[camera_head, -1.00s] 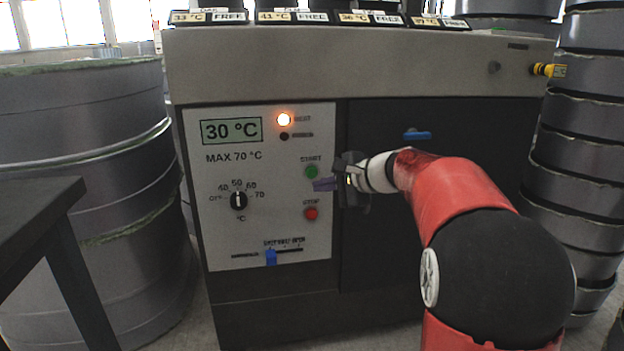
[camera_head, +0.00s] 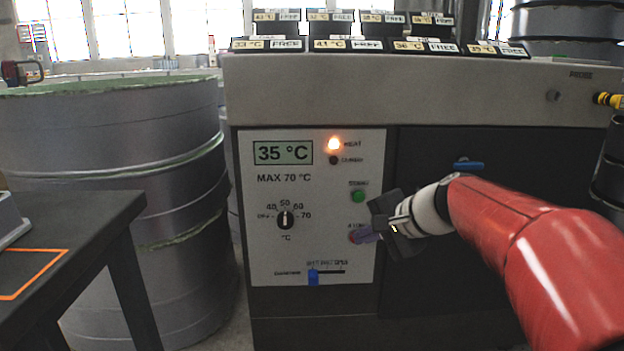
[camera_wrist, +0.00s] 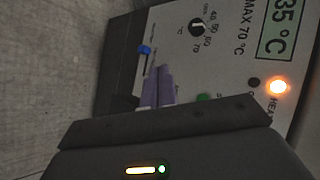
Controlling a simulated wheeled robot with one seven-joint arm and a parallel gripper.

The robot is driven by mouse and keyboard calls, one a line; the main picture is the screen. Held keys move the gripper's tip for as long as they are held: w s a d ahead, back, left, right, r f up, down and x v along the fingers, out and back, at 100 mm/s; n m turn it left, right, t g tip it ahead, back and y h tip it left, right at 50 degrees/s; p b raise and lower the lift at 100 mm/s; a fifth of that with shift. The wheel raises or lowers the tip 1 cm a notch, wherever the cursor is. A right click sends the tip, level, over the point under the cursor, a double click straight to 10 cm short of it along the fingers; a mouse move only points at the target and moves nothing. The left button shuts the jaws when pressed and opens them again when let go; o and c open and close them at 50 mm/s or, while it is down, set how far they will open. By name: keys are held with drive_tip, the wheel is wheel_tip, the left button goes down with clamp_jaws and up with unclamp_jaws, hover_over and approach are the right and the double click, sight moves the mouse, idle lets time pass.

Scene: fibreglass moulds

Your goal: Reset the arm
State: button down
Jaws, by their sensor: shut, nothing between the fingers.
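My gripper (camera_head: 367,236) is shut and empty, in front of the control panel (camera_head: 265,225). In the head view its purple fingertips overlap the red stop button (camera_head: 354,237); I cannot tell whether they touch it. In the wrist view the closed purple fingers (camera_wrist: 157,88) point at the panel's lower part. The red arm reaches in from the right. The display (camera_head: 283,153) reads 35 °C and the heat lamp (camera_head: 334,144) glows orange. The dial (camera_head: 285,219) points near 50. The green start button (camera_head: 358,196) is just above my gripper.
A blue slider (camera_head: 313,277) sits at the panel's lower edge. A blue handle (camera_head: 468,165) is on the dark door above my arm. A dark table (camera_head: 80,225) and large grey drums (camera_head: 120,150) stand at left. Labelled boxes (camera_head: 345,45) line the machine's top.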

drive_tip(key=s+d+f+n+g+h+p, duration=0.1)
drive_tip(key=s+n, duration=0.4)
drive_tip(key=s, duration=0.7)
drive_tip(key=s+d+f+n+g+h+p, duration=0.1)
drive_tip(key=s+f+n+h+p, duration=0.2)
drive_tip(key=s, duration=1)
drive_tip(key=n+h+p, duration=0.1)
drive_tip(key=h+p, duration=0.1)
drive_tip(key=h, duration=0.1)
drive_tip(key=shift+s+d+n, duration=0.15)
drive_tip(key=shift+d+n, duration=0.1)
drive_tip(key=shift+n, duration=0.15)
